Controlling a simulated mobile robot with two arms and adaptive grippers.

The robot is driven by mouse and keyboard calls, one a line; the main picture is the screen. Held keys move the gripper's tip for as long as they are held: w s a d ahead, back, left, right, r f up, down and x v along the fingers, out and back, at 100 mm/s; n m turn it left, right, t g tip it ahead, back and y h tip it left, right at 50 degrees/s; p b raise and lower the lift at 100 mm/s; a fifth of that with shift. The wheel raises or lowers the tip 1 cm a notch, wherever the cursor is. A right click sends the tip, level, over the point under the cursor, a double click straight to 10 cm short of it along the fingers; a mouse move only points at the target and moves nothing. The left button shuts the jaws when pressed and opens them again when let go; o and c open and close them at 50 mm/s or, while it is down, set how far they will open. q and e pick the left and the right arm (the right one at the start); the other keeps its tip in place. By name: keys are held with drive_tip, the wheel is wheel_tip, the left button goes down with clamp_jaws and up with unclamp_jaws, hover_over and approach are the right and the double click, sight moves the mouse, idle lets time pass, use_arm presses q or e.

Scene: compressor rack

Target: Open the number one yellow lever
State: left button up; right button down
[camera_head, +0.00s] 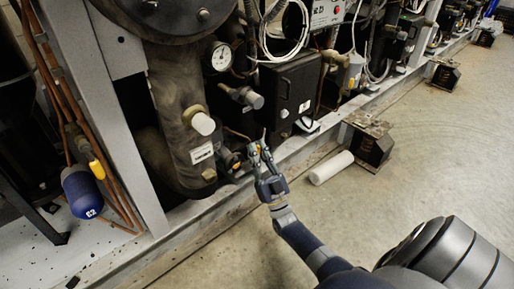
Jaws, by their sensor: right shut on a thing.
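A yellow lever (97,169) shows at the left, on the copper pipes just above a blue cylinder. No number can be read on it. My right gripper (258,149) is far to the right of this lever, low at the front of the rack, beside small valve fittings (229,159) near the thick dark pipe. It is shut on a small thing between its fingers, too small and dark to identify. My left gripper is not in view.
The blue cylinder (82,192) hangs beside the grey upright (118,125). A black box (291,88) and a pressure gauge (219,57) are above my right gripper. A white roll (331,168) lies on the floor beside a rusty foot block (371,142).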

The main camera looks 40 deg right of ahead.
drive_tip(key=shift+a+n, duration=0.1)
drive_tip(key=shift+n, duration=0.2)
drive_tip(key=c, duration=1.6)
unclamp_jaws()
drive_tip(key=v, duration=0.7)
drive_tip(key=shift+s+f, duration=0.2)
drive_tip(key=shift+f, duration=0.1)
